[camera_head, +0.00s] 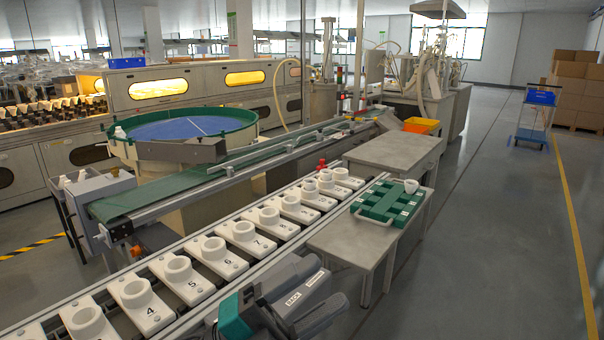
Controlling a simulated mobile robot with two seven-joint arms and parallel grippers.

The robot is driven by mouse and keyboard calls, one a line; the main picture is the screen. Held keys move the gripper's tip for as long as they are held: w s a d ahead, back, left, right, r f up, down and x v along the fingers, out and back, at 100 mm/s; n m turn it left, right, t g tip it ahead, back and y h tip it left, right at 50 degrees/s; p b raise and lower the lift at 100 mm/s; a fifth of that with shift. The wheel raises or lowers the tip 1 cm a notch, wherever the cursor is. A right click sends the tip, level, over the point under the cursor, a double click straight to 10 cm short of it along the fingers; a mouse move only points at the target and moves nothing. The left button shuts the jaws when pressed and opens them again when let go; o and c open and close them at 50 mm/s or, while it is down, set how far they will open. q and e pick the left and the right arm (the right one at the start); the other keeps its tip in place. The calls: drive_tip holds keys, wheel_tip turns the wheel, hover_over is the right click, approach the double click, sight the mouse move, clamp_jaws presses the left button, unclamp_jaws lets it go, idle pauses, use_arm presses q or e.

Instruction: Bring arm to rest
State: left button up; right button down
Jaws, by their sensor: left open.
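My left gripper (328,284) shows at the bottom centre, dark grey with a teal part on its left side. It is open, over the near edge of the row of sockets and in front of the grey side table (345,240). Its jaws look empty, though part of the space between them is hard to make out. A plate marked "BACK" shows on or beside it. My right gripper is not in view.
A row of white numbered sockets (187,277) runs diagonally beside the left gripper. A green tray (378,208) with a white cup-like piece (411,186) lies on the side table. A conveyor (150,193) runs behind the sockets. Open floor (480,240) lies right.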

use_arm(q)
drive_tip(key=w+a+f+n+t+y+p, duration=0.1)
drive_tip(key=w+a+f+n+t+y, duration=0.15)
drive_tip(key=n+t+y, duration=0.35)
drive_tip(key=w+a+f+n+t+y, duration=0.1)
drive_tip(key=a+f+n+t+y, duration=0.25)
drive_tip(key=n, duration=0.45)
drive_tip(key=s+a+f+n+g+y+p, duration=0.1)
drive_tip(key=s+a+f+n+g+y, duration=0.2)
drive_tip(key=f, duration=0.9)
drive_tip(key=s+a+f+n+g+y+p, duration=0.1)
drive_tip(key=s+a+f+n+g+y, duration=0.2)
drive_tip(key=s+a+f+n+y, duration=0.5)
wheel_tip(320, 180, down, 4)
drive_tip(key=shift+s+a+n, duration=0.6)
drive_tip(key=shift+a+n, duration=0.4)
drive_tip(key=shift+n, duration=0.1)
